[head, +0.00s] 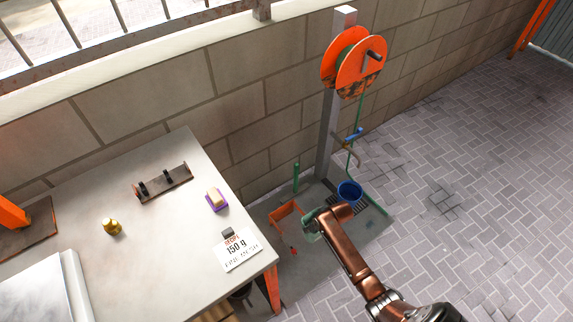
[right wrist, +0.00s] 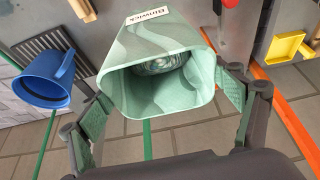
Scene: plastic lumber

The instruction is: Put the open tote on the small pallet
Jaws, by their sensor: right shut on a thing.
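The open tote, a pale green marbled container with a white label, fills the middle of the right wrist view (right wrist: 118,88). Its mouth faces the camera and something clear or shiny shows inside. My right gripper (right wrist: 163,92) is shut on it, with one green-padded finger on each side. In the head view my right gripper (head: 312,220) is low over the grey slab, and only a bit of green tote shows beside it. Wooden slats (head: 218,313), possibly the small pallet, show at the bottom edge beside the table, mostly hidden. My left gripper is not in view.
A blue bucket (head: 349,193) stands near a drain grate and the hose reel post (head: 327,135). An orange frame (head: 284,213) lies on the slab. The table (head: 150,235) holds a sign, a sponge and a brass weight. Paving at the right is free.

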